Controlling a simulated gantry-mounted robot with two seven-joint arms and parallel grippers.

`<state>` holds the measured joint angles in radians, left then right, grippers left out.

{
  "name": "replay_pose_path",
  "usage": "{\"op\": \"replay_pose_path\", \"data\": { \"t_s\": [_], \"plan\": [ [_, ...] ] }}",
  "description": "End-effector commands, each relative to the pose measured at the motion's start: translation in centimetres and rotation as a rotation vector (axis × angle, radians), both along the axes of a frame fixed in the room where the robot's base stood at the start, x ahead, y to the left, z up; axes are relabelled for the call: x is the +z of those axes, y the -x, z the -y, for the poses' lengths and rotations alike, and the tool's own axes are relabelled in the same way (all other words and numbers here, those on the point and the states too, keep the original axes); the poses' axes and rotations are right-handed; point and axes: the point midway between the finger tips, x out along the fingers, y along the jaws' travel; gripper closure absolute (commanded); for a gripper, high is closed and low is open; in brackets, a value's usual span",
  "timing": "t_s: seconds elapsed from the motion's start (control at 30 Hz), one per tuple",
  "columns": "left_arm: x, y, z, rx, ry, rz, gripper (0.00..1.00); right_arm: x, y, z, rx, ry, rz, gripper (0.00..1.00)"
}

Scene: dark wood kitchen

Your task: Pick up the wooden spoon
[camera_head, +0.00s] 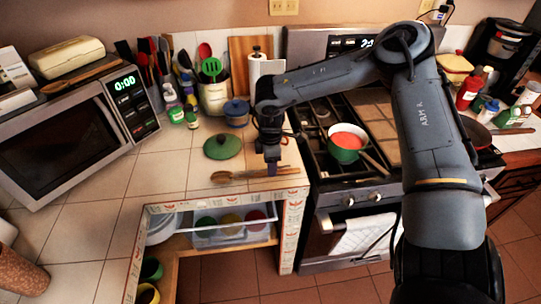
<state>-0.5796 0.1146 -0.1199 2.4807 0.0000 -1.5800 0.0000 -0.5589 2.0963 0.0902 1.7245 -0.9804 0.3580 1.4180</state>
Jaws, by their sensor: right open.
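A wooden spoon (235,177) lies flat on the tiled counter near its front edge, its bowl toward the left and its handle toward the right. My right gripper (271,168) points down over the handle part of the spoon and is open. Its fingers partly cover the handle; I cannot tell whether they touch it. Another wooden utensil (80,76) lies on top of the microwave at the left. My left gripper is not in view.
A green lid (222,146) and a blue pot (237,112) sit behind the spoon. The microwave (70,135) stands at the left. Bare counter (165,170) lies left of the spoon.

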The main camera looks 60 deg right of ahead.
Motion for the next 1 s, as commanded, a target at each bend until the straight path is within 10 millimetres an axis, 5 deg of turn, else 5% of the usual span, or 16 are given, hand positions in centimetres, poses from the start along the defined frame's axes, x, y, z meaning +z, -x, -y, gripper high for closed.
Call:
{"op": "replay_pose_path", "data": {
  "t_s": [0.2, 0.63, 1.0],
  "plan": [
    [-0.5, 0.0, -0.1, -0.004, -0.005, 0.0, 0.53, -2.1, 0.0, 0.0, 0.0, 0.001, -0.002, 0.48],
    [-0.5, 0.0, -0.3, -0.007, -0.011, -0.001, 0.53, -2.5, 0.0, 0.0, 0.0, 0.001, 0.001, 0.48],
    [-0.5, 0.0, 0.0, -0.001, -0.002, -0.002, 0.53, -2.5, 0.0, 0.0, 0.0, 0.001, 0.001, 1.0]
  ]
}}
